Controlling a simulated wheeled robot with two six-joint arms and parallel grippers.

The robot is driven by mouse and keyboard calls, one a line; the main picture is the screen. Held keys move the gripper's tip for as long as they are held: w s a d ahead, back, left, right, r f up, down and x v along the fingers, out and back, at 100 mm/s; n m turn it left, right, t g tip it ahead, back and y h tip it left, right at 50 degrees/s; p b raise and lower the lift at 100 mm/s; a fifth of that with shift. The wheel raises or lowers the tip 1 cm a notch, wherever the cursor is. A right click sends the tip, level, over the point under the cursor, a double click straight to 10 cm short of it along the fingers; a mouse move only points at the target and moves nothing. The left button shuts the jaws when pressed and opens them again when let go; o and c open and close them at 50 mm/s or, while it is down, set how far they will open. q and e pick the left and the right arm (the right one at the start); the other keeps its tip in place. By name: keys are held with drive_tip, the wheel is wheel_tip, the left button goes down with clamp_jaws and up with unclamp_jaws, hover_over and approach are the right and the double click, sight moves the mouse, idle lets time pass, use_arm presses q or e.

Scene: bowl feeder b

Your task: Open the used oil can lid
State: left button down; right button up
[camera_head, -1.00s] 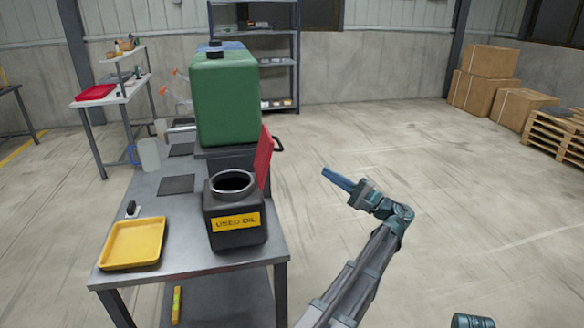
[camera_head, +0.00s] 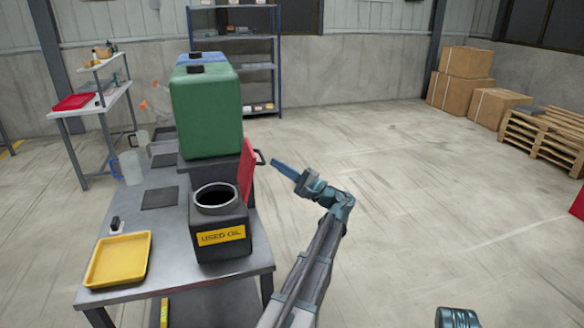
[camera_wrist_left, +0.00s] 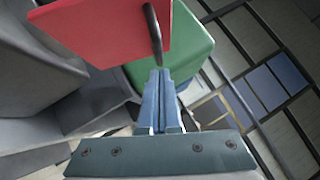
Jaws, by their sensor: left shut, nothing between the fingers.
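The black used oil can (camera_head: 222,241) with a yellow label stands at the table's front right, its round mouth uncovered. Its red lid (camera_head: 246,172) stands upright at the can's back right, with a dark handle (camera_head: 261,157) sticking out to the right. My left gripper (camera_head: 274,162) is shut and empty, just right of the handle; its blue fingers point left. In the left wrist view the lid (camera_wrist_left: 95,28) and handle (camera_wrist_left: 153,30) are just ahead of the closed fingertips (camera_wrist_left: 161,74). Whether they touch cannot be told.
A green canister (camera_head: 206,112) stands behind the oil can. A yellow tray (camera_head: 118,261) lies on the table (camera_head: 181,272) to the left. The floor right of the table is open, with boxes (camera_head: 461,76) and pallets (camera_head: 543,140) far off.

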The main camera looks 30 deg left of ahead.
sight(253, 170)
use_arm(q)
drive_tip(key=shift+s+a+r, duration=0.35)
drive_tip(key=shift+s+a, duration=0.15)
drive_tip(key=shift+s, duration=0.15)
drive_tip(key=n+p, duration=0.1)
drive_tip(key=p, duration=0.1)
drive_tip(key=s+a+r+h+p, duration=0.1)
drive_tip(key=p, duration=0.1)
drive_tip(key=r+n+g+p, duration=0.1)
drive_tip(key=p, duration=0.1)
drive_tip(key=shift+s+a+r+n+h, duration=0.2)
drive_tip(key=shift+s+a+n+h, duration=0.1)
drive_tip(key=shift+s+h, duration=0.1)
drive_tip(key=shift+f, duration=0.1)
